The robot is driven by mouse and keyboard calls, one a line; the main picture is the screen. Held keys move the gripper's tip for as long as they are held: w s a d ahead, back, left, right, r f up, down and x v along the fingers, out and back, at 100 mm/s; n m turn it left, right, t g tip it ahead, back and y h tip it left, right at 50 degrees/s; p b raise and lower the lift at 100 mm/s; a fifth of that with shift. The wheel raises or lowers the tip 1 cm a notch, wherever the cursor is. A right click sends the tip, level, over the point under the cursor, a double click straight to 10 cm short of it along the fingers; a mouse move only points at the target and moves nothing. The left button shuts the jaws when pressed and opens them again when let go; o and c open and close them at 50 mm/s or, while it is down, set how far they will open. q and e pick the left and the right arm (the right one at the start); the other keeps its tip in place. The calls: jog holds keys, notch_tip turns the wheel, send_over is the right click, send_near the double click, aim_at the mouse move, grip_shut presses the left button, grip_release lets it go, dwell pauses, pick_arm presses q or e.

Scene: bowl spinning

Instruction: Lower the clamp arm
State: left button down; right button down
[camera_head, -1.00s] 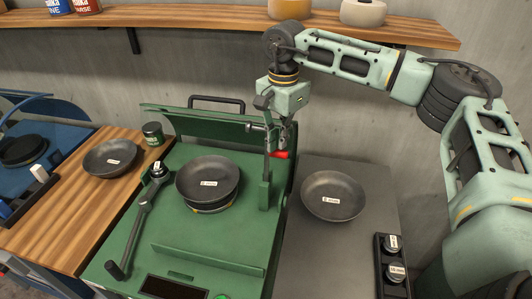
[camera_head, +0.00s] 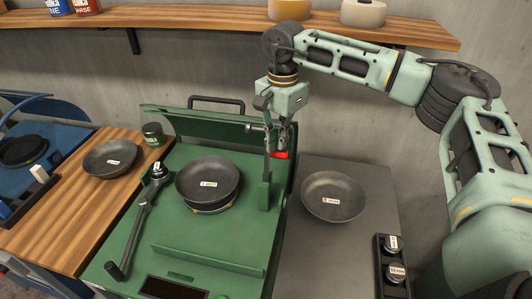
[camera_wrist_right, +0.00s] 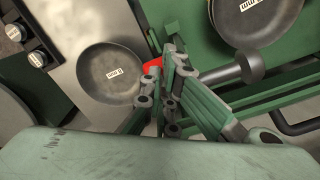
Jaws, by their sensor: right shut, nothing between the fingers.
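The clamp arm (camera_head: 268,138) stands raised on a green post at the right side of the green machine (camera_head: 225,240). Its red tip (camera_head: 280,155) shows just below my right gripper (camera_head: 282,147). In the right wrist view, the red part (camera_wrist_right: 152,66) lies beside the closed fingers of my right gripper (camera_wrist_right: 168,72), with nothing visible between them. I cannot tell whether the fingers touch it. A dark bowl (camera_head: 207,178) sits on the machine's round holder, left of the clamp post; it also shows in the right wrist view (camera_wrist_right: 255,18). My left gripper is out of view.
A second bowl (camera_head: 334,196) lies on the grey surface right of the machine, and a third (camera_head: 110,158) on the wooden top at left. A long lever (camera_head: 138,225) stands left of the holder. A black rack with knobs (camera_head: 392,262) is at the lower right. A shelf (camera_head: 200,15) spans the back.

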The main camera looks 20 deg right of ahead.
jog(key=shift+w+a+r+p, duration=0.1)
jog(key=shift+w+a+p, duration=0.15)
jog(key=shift+w+a, duration=0.5)
jog(key=shift+w+a+r+p, duration=0.1)
jog(key=shift+w+a+p, duration=0.15)
jog(key=shift+w+a, duration=0.45)
jog(key=shift+s+a, duration=0.15)
jog(key=shift+a, duration=0.1)
jog(key=w+a+f, duration=0.5)
jog(key=w+a, duration=0.2)
jog(key=a, duration=0.2)
jog(key=shift+a+f, duration=0.3)
jog(key=shift+f, duration=0.1)
dwell(0.7)
notch_tip(320, 180, up, 12)
jog(key=p, duration=0.8)
dwell(0.3)
